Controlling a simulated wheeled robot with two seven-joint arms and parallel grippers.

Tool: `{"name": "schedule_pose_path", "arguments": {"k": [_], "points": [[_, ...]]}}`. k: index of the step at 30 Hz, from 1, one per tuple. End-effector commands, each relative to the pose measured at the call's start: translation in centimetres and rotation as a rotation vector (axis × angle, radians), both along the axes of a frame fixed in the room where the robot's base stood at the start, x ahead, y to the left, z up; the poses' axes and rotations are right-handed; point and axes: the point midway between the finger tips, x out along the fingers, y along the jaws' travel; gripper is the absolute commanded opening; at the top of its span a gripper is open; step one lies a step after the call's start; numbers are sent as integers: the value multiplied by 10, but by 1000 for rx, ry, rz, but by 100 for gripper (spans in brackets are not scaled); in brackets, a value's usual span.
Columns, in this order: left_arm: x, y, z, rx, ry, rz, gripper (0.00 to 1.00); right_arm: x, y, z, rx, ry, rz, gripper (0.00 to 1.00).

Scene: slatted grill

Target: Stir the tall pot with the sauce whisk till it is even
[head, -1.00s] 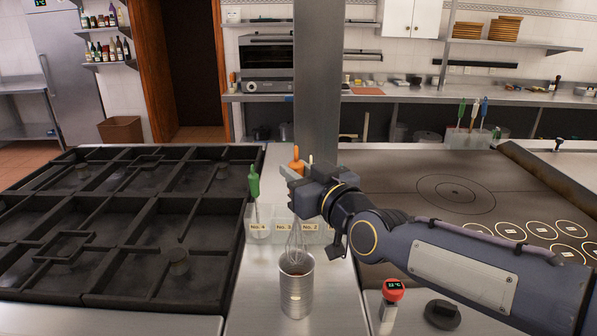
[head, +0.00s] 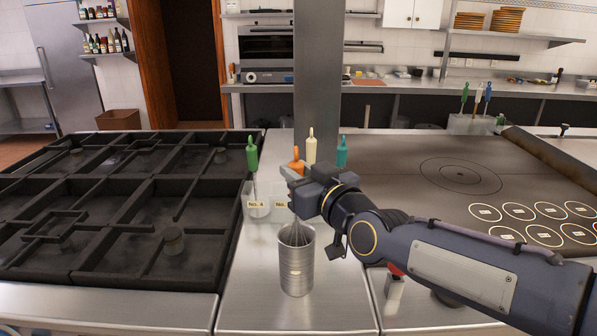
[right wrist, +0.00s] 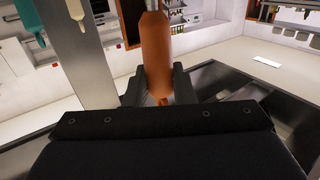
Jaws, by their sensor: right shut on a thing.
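The tall pot (head: 296,268), a ribbed metal cylinder, stands upright on the steel counter strip between the two cooking surfaces. My right gripper (head: 303,178) is above it, shut on the orange handle of the sauce whisk (head: 297,158). The handle also shows upright between the fingers in the right wrist view (right wrist: 156,50). The whisk's wires reach down into the pot's mouth, and their lower ends are hidden inside. The pot's contents cannot be made out. My left gripper is not in view.
Behind the pot, a clear holder (head: 257,202) with numbered labels keeps tools with green (head: 252,155), cream (head: 311,146) and teal (head: 342,152) handles. A slatted black grill (head: 120,215) lies left, a flat griddle (head: 420,170) right. A red-topped thermometer (head: 394,285) is partly behind my arm.

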Motion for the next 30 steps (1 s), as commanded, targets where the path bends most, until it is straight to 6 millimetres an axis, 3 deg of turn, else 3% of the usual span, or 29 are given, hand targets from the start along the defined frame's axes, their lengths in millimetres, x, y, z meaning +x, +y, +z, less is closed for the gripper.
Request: {"name": "schedule_pose_path", "arguments": {"k": [18, 30], "points": [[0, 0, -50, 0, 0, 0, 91, 0, 0, -52, 1, -1, 0, 0], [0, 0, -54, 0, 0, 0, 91, 0, 0, -55, 1, -1, 0, 0]]}}
